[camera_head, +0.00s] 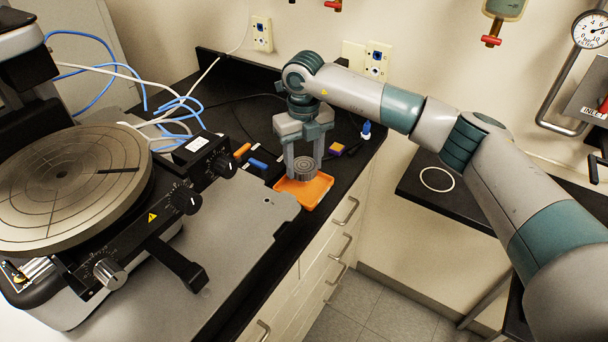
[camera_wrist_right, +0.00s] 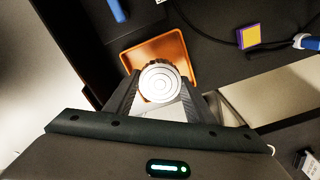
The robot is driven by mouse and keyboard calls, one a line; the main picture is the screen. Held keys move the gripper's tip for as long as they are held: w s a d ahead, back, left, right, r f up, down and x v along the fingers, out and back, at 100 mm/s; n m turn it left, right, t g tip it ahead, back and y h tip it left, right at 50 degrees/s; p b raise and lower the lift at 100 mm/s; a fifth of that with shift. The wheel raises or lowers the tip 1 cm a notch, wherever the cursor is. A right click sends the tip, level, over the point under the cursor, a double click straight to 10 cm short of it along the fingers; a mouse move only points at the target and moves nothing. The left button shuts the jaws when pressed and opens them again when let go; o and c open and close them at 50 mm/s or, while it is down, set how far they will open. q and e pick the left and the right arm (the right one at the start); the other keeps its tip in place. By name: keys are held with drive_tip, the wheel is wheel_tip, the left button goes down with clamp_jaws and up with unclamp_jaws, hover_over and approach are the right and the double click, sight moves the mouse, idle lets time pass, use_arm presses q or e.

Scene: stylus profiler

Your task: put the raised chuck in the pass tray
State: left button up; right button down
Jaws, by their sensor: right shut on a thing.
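The raised chuck (camera_head: 305,167) is a small grey disc with concentric rings. My right gripper (camera_head: 304,165) is shut on it and holds it over the orange tray (camera_head: 305,196), which lies on the black counter. In the right wrist view the chuck (camera_wrist_right: 159,82) sits between the two fingers, with the orange tray (camera_wrist_right: 140,50) behind it. The chuck appears above the tray; the exact height cannot be told. My left gripper is not in view.
The stylus profiler with its large round stage (camera_head: 70,185) stands at the left. Blue and orange small items (camera_head: 242,150) lie left of the tray, and a purple and yellow block (camera_head: 336,149) lies behind it. Drawers with handles (camera_head: 346,212) are below the counter edge.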

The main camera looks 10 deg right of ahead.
sight(304, 174)
drive_tip(key=shift+f+b, duration=0.65)
drive_tip(key=shift+f, duration=1.35)
drive_tip(key=shift+f, duration=0.15)
drive_tip(key=c, duration=0.8)
unclamp_jaws()
